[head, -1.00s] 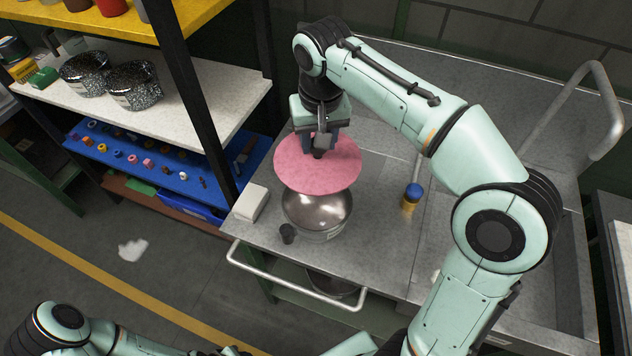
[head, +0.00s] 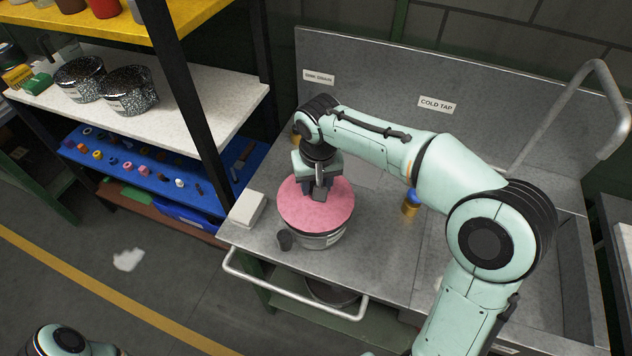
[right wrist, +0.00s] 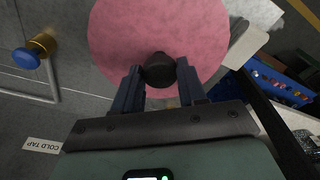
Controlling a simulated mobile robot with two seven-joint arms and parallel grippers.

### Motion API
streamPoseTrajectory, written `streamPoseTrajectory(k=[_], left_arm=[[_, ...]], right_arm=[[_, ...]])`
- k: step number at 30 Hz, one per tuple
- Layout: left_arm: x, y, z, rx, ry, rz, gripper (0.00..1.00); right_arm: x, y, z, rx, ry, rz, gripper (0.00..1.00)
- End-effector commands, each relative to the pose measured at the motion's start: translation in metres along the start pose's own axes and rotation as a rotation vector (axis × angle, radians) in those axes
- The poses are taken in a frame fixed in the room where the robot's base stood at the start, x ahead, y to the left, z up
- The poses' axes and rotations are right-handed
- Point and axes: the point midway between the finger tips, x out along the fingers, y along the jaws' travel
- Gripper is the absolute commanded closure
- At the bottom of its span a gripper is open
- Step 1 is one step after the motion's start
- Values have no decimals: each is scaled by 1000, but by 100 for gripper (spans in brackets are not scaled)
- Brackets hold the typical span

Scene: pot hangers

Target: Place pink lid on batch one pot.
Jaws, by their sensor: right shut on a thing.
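The pink lid (head: 305,214) is a flat round disc with a dark knob (right wrist: 158,70). My right gripper (head: 318,190) is shut on that knob from above; its two fingers also show either side of the knob in the right wrist view (right wrist: 160,78). The metal pot (head: 323,240) stands on the steel worktop directly under the lid. The lid covers its mouth, and only the pot's front wall and a dark band at the rim show. I cannot tell whether the lid touches the rim all round. My left gripper is out of view.
A small dark cup (head: 284,240) stands close to the pot's front left. A white block (head: 248,209) lies at the worktop's left edge. A blue-topped brass piece (head: 411,203) stands to the right. A rail (head: 290,292) runs along the front. Shelves stand at the left.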

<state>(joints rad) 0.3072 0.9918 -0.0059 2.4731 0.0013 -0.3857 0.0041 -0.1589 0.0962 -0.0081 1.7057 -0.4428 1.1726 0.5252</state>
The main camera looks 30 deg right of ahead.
Motion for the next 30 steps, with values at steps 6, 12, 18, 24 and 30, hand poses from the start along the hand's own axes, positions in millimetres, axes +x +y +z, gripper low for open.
streamPoseTrajectory(k=[6,12,18,24,30], left_arm=[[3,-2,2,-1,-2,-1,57],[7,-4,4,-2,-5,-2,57],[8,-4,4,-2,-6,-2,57],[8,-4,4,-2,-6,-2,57],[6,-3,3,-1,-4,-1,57]], right_arm=[[4,0,0,0,1,-1,100],[10,0,1,0,1,-1,100],[11,0,1,0,1,-1,52],[11,0,1,0,1,0,33],[8,0,1,0,1,-1,33]])
